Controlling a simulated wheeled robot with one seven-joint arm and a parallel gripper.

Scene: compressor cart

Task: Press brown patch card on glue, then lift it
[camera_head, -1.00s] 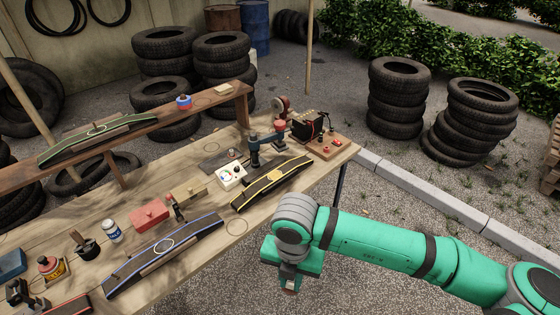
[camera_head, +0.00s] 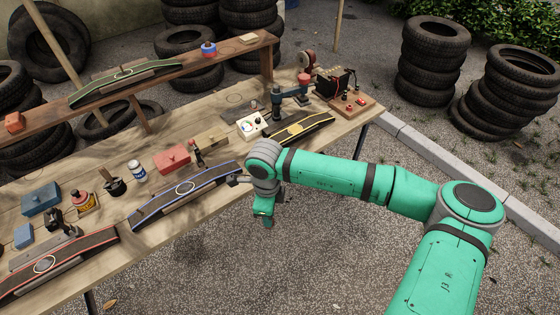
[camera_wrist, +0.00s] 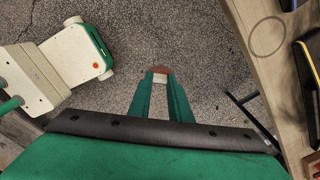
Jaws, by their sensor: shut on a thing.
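My gripper (camera_head: 263,218) hangs over the gravel just off the table's front edge, fingers pointing down. In the wrist view its green fingers (camera_wrist: 160,98) are shut on a small reddish-brown piece, the patch card (camera_wrist: 160,69); the fingers hide most of it. On the table a blue-edged tread strip (camera_head: 212,177) carries a white oval ring (camera_head: 185,187), left of my gripper. A yellow-edged strip (camera_head: 318,121) carries a yellow spot (camera_head: 297,128), right of and beyond my gripper. A red-edged strip (camera_head: 85,248) has a ring at the lower left. I cannot tell which spots are wet glue.
The wooden table (camera_head: 240,165) also holds a red box (camera_head: 172,159), a white-capped jar (camera_head: 137,171), a white dial device (camera_head: 251,125) and a dark press-like stand (camera_head: 277,103). A raised shelf (camera_head: 180,69) bears a green-edged strip (camera_head: 122,85). Gravel in front is clear.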

